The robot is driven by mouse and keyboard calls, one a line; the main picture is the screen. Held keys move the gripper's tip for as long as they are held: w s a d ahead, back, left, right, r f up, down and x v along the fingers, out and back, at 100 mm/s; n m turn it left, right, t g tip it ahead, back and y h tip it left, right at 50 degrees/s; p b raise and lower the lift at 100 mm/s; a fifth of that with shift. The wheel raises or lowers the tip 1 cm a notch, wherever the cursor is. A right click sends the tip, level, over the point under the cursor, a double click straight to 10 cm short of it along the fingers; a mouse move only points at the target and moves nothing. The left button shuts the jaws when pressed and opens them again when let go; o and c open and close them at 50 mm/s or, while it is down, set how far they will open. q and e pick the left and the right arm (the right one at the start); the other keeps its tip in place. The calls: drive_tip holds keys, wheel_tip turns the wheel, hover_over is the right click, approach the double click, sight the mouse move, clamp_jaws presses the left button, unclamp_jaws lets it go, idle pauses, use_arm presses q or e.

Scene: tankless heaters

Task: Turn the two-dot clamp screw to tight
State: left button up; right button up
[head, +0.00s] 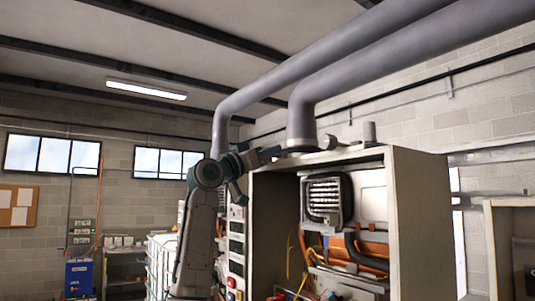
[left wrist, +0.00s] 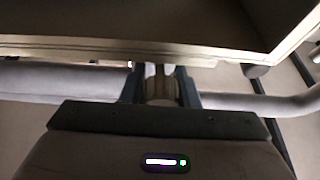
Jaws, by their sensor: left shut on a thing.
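My left gripper (head: 272,153) reaches in from the left to the top front edge of the open cabinet, beside the foot of a large grey pipe. In the left wrist view its two fingers (left wrist: 161,88) are on either side of a pale, round-sided piece (left wrist: 160,90), which looks like a clamp screw, and are shut on it. No dots show on this piece, so I cannot read which screw it is or how it is turned. In the head view the held piece is hidden by the gripper. My right gripper is in neither view.
The cabinet (head: 418,200) has a heat exchanger, orange hoses and wires inside. Two grey pipes (head: 375,70) run overhead, one ending in a collar (head: 302,144) at the cabinet top. Small grey fittings (head: 370,132) stand to its right. A second cabinet (head: 512,203) is at far right.

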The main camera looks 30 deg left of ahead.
use_arm(q)
drive_tip(key=shift+m+h, duration=0.5)
drive_tip(key=shift+m, duration=0.4)
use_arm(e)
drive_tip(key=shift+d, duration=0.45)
use_arm(q)
drive_tip(key=o, duration=1)
drive_tip(key=shift+c, duration=0.2)
drive_tip(key=shift+s, duration=0.1)
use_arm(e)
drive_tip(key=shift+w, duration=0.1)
